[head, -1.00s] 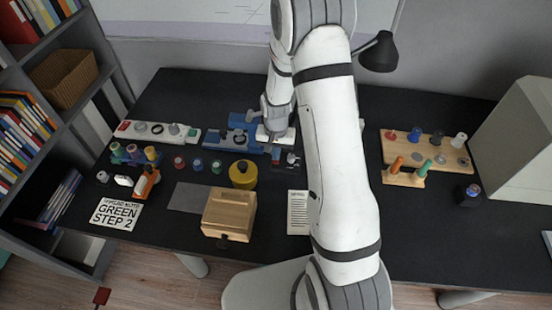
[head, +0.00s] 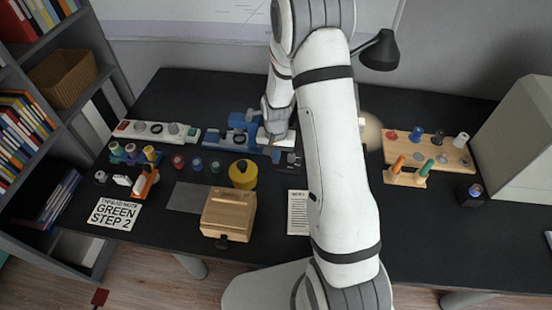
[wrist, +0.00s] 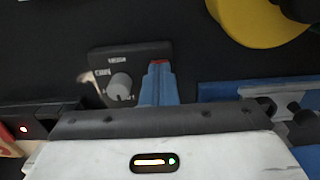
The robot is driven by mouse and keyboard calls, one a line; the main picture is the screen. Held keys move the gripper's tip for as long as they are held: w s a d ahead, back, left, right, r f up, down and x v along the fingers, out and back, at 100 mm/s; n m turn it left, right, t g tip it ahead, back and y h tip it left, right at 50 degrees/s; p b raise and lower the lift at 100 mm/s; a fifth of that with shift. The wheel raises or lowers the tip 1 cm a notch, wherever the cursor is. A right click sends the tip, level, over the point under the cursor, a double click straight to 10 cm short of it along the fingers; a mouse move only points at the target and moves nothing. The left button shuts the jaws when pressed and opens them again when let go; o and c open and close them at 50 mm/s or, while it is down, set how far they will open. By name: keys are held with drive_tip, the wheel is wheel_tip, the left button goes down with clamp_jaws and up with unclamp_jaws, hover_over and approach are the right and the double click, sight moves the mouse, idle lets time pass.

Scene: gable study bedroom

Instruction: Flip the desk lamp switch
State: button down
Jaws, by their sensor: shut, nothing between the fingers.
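The black desk lamp (head: 380,50) hangs over the back of the desk, right of my arm. A warm patch of light lies on the desk and pegboard below it. The plate's lettering is too small to read surely. I cannot tell whether the fingers touch the plate.
A yellow round container (head: 243,174) stands left of the plate. A wooden box (head: 228,214) is near the front edge. A blue fixture (head: 232,136) stands behind. A pegboard (head: 440,150) and a grey case (head: 520,140) are at right.

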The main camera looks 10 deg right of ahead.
drive_tip(key=shift+r, duration=0.1)
wheel_tip(320, 180, up, 7)
drive_tip(key=p, duration=0.4)
idle(0.3)
idle(0.5)
drive_tip(key=s+r+n+t, duration=0.1)
drive_tip(key=s+r, duration=0.3)
drive_tip(key=r, duration=0.4)
drive_tip(key=s+r+n+t, duration=0.1)
drive_tip(key=s+r, duration=0.3)
drive_tip(key=r, duration=0.5)
drive_tip(key=s+r+n, duration=0.1)
drive_tip(key=s+r, duration=0.3)
drive_tip(key=s, duration=0.3)
drive_tip(key=s+r+n+t, duration=0.1)
drive_tip(key=s+r, duration=0.3)
drive_tip(key=s, duration=0.3)
drive_tip(key=shift+r+n, duration=0.15)
drive_tip(key=shift+n, duration=0.15)
